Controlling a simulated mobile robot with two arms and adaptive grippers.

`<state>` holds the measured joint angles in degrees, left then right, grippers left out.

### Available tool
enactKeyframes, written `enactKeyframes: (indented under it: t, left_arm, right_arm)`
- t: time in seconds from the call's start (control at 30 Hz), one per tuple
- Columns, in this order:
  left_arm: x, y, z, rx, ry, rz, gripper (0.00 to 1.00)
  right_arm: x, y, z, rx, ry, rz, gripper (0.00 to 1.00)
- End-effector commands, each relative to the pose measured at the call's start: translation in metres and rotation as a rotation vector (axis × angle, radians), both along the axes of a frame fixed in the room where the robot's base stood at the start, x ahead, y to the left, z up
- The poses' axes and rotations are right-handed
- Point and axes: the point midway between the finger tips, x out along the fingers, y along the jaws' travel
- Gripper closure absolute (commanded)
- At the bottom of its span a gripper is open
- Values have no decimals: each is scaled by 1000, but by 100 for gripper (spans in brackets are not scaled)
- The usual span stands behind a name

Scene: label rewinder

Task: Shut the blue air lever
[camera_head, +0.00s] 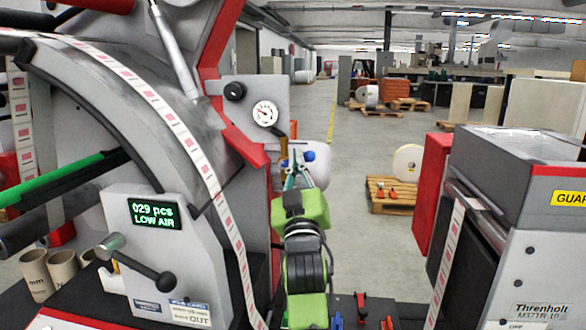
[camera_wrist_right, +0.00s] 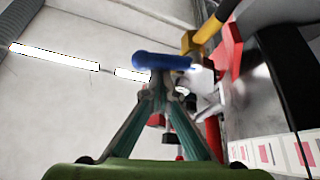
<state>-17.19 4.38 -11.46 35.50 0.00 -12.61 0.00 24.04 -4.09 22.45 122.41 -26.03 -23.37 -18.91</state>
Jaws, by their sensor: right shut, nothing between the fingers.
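The blue air lever (camera_head: 309,156) is small in the head view, at the side of the grey machine below the round gauge. In the right wrist view it is a blue bar (camera_wrist_right: 162,61) lying roughly crosswise, just beyond my fingertips. My right gripper (camera_head: 293,166) has a green body and teal fingers. It reaches up to the lever and partly hides it. In the wrist view its fingertips (camera_wrist_right: 160,88) are together with nothing between them. They overlap the bar's lower edge, and I cannot tell whether they touch it. My left gripper is not in view.
The pressure gauge (camera_head: 265,113) and a black knob (camera_head: 234,91) sit above the lever. A white cylinder (camera_head: 317,166) is close behind my fingers. The display (camera_head: 155,214) reads "029 pcs LOW AIR".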

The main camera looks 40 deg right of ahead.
Motion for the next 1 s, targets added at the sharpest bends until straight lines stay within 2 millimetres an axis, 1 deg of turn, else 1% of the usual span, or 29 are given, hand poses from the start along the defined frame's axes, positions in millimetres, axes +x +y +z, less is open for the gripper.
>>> enactKeyframes:
  t: [0.03, 0.1, 0.4, 1.0]
  left_arm:
    - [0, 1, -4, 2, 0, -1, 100]
    - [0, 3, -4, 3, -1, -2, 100]
    - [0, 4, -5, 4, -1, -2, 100]
    - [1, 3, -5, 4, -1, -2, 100]
  right_arm:
    - [-1, -1, -3, -3, 2, -2, 100]
    - [-2, -2, -5, -4, 3, -2, 100]
    - [-4, -4, -11, -4, 4, -1, 100]
    - [-4, -5, -16, -2, 9, -2, 100]
